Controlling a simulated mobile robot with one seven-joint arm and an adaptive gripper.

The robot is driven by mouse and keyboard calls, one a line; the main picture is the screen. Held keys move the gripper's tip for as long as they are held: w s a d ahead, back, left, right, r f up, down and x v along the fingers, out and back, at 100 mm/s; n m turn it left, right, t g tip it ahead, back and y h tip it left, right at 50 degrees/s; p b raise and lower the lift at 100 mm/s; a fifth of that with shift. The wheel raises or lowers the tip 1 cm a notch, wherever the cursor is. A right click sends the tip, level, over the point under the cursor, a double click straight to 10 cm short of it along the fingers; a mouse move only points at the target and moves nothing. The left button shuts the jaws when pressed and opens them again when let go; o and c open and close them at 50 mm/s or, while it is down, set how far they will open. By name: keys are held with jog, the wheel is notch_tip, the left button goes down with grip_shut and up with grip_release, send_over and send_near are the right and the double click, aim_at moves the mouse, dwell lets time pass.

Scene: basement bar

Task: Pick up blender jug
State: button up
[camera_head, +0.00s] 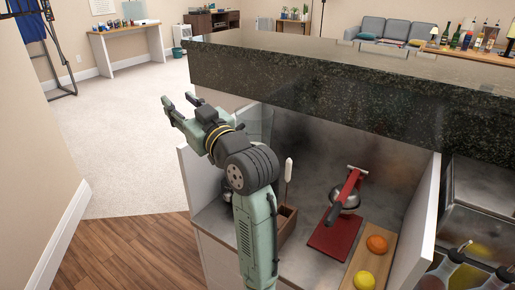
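My gripper (178,99) is raised at the left end of the bar counter, over the carpet side.
The dark granite slab (330,90) overhangs a lower shelf. There lie a red-handled metal tool (350,188), a red board (334,232), a wooden board (357,262) with an orange (377,244) and a lemon (364,281), and a wooden box (287,222). Carpet at left is clear.

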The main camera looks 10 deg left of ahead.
jog(key=w+d+f+g+h, duration=0.2)
jog(key=d+f, duration=0.4)
jog(key=d, duration=0.2)
jog(key=w+d+f+g+h, duration=0.2)
jog(key=w+d+f+h, duration=0.1)
jog(key=d+f, duration=0.45)
jog(key=shift+m, duration=0.4)
jog(key=shift+r+p+x, duration=0.2)
jog(key=shift+p+x, duration=0.65)
jog(key=shift+x, duration=1.6)
jog(key=shift+r+p+x, duration=0.2)
jog(key=shift+p+x, duration=0.6)
jog(key=shift+x, duration=1.6)
jog(key=shift+w+a, duration=0.1)
jog(key=shift+a, duration=0.05)
jog(key=shift+c, duration=0.2)
grip_shut()
jog(key=shift+r, duration=0.15)
